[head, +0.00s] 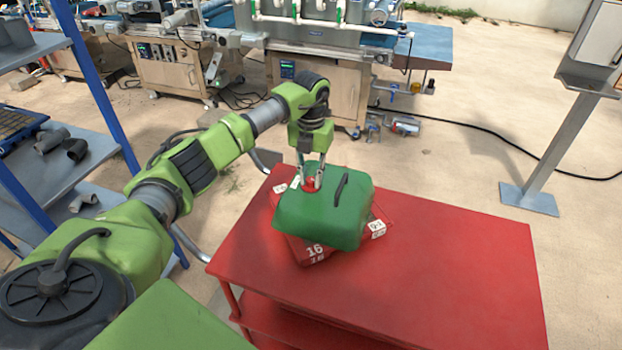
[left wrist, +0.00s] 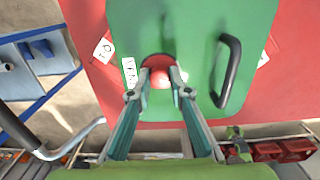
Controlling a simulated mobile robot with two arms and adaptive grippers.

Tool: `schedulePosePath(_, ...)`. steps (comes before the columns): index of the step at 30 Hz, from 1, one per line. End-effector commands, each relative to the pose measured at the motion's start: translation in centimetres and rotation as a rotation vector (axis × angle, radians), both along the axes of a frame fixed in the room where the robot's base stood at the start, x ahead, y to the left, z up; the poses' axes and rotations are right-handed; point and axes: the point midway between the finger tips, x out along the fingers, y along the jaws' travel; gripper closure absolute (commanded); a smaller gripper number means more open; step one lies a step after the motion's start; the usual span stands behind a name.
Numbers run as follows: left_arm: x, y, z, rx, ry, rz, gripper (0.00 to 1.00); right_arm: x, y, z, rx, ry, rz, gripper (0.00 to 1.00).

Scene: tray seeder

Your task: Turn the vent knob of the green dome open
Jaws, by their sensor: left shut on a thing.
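The green dome (head: 330,218) sits over a red tray marked 16 (head: 314,251) on the red table. A black handle (head: 341,187) stands on the dome's top, and it also shows in the left wrist view (left wrist: 228,72). The red vent knob (head: 310,184) is on the dome top, left of the handle. My left gripper (head: 312,186) points down and is shut on the red knob, which shows between the fingertips in the left wrist view (left wrist: 160,79). A white label (left wrist: 129,71) lies beside the knob. My right gripper is in neither view.
The red table (head: 450,270) is bare to the right and front of the dome. A blue-framed grey shelf (head: 85,150) stands at the left. A grey post with a base plate (head: 528,198) stands at the right. Machines (head: 320,90) line the back.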

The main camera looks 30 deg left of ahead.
Motion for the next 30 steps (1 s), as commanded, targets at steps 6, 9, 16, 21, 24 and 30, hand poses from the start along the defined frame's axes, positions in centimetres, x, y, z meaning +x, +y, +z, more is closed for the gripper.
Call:
schedulePosePath(6, 0.0, 0.1, -0.2, 0.001, -0.002, -0.206, 1.00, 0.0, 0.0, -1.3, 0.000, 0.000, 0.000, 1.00)
schedulePosePath(9, 0.0, 0.0, -0.1, 0.000, -0.002, -0.301, 1.00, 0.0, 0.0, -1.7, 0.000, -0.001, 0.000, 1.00)
schedulePosePath(16, 0.0, 0.0, -0.1, 0.000, -0.002, -0.521, 1.00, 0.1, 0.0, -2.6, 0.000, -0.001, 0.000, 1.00)
schedulePosePath(21, 0.1, 0.0, -0.1, 0.000, -0.002, -0.681, 1.00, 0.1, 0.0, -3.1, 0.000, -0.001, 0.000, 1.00)
schedulePosePath(24, 0.1, 0.0, -0.1, 0.000, -0.001, -0.776, 1.00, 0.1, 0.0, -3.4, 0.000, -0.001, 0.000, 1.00)
schedulePosePath(30, 0.0, 0.0, -0.1, 0.000, -0.001, -0.961, 1.00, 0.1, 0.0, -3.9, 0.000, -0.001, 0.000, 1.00)
